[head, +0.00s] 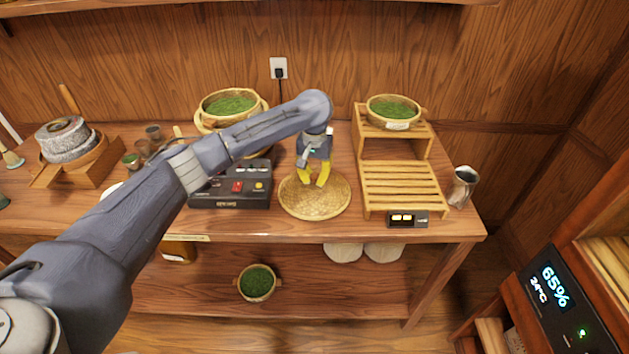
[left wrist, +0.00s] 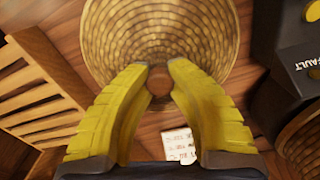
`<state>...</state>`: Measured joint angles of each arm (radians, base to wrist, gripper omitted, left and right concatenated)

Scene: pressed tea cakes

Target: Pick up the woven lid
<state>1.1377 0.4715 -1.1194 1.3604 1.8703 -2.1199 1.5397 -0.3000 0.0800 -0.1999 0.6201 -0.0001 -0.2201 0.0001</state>
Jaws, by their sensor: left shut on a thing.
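The woven lid (head: 315,205) is a round, tan basketwork disc in the middle of the table in the head view. It fills the upper middle of the left wrist view (left wrist: 165,35), with a round brown knob (left wrist: 159,80) at its centre. My left gripper (head: 315,183) comes down over the lid from above. Its yellow fingers (left wrist: 159,76) are shut on the knob, one on each side. Whether the lid touches the table or hangs just above it I cannot tell. My right gripper is not in view.
A black control box (head: 231,190) stands close left of the lid. A slatted wooden rack (head: 402,188) stands close right, with a basket of green leaves (head: 394,110) on top. A steamer basket (head: 229,105) is behind. A metal pitcher (head: 463,186) stands at the right edge.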

